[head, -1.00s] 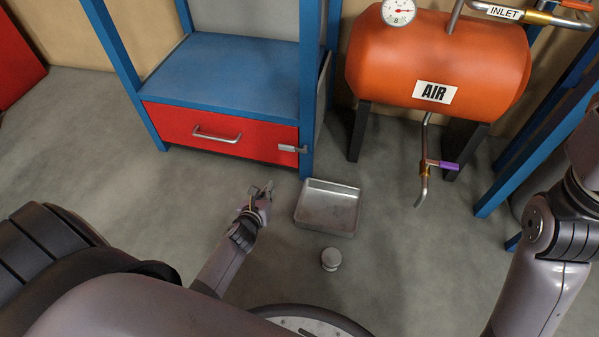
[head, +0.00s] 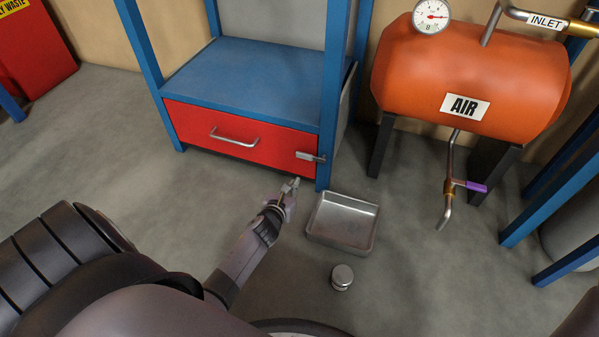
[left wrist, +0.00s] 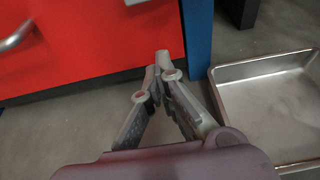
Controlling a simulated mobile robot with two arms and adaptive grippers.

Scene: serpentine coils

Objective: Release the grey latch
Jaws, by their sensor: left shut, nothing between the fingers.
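The grey latch (head: 310,156) sits at the right end of the red drawer front (head: 238,134), beside the blue post. It lies level across the drawer's edge and reaches toward the post. In the left wrist view only a small bit of the latch (left wrist: 135,1) shows at the top edge. My left gripper (head: 295,182) is shut and empty, just below and in front of the latch, apart from it. In the left wrist view its fingertips (left wrist: 163,68) meet in front of the drawer's lower edge. My right gripper is not in view.
A metal tray (head: 343,246) lies on the floor right of my left gripper, with a small round metal piece (head: 342,276) nearer me. The blue post (head: 333,100) stands right of the drawer. An orange air tank (head: 470,75) stands further right. Floor left of the gripper is clear.

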